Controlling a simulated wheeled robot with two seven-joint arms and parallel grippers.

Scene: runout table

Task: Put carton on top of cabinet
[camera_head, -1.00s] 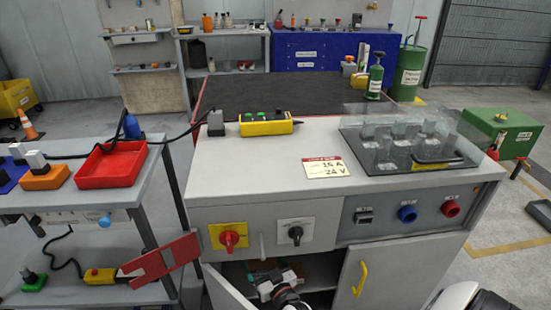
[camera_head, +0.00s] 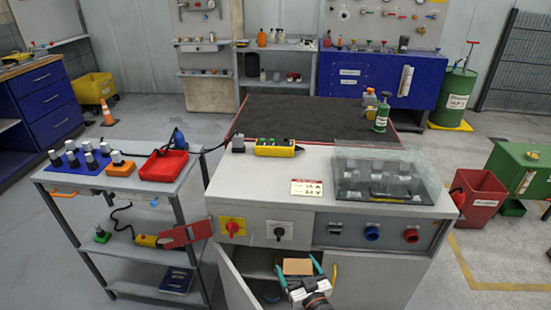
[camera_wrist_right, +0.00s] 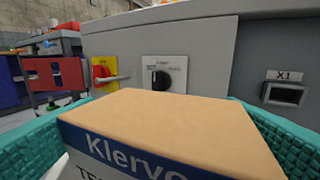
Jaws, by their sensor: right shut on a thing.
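The carton (camera_wrist_right: 170,125) is a cardboard-brown box with a blue and white labelled side. It fills the lower part of the right wrist view, between two teal fingers. In the head view the carton (camera_head: 297,266) is in front of the cabinet's open lower compartment. My right gripper (camera_head: 315,271) is shut on it. The cabinet (camera_head: 262,185) is grey with a light flat top. Its front carries a red-on-yellow switch (camera_head: 232,228) and a black rotary switch (camera_head: 279,232). The left cabinet door (camera_head: 232,278) stands open. My left gripper is not in view.
A clear-covered box (camera_head: 385,180) stands on the right of the cabinet top. A yellow control box (camera_head: 276,148) and a label plate (camera_head: 306,188) are also on top. The top's left front is bare. A cart (camera_head: 80,178) with a red tray (camera_head: 164,165) stands left.

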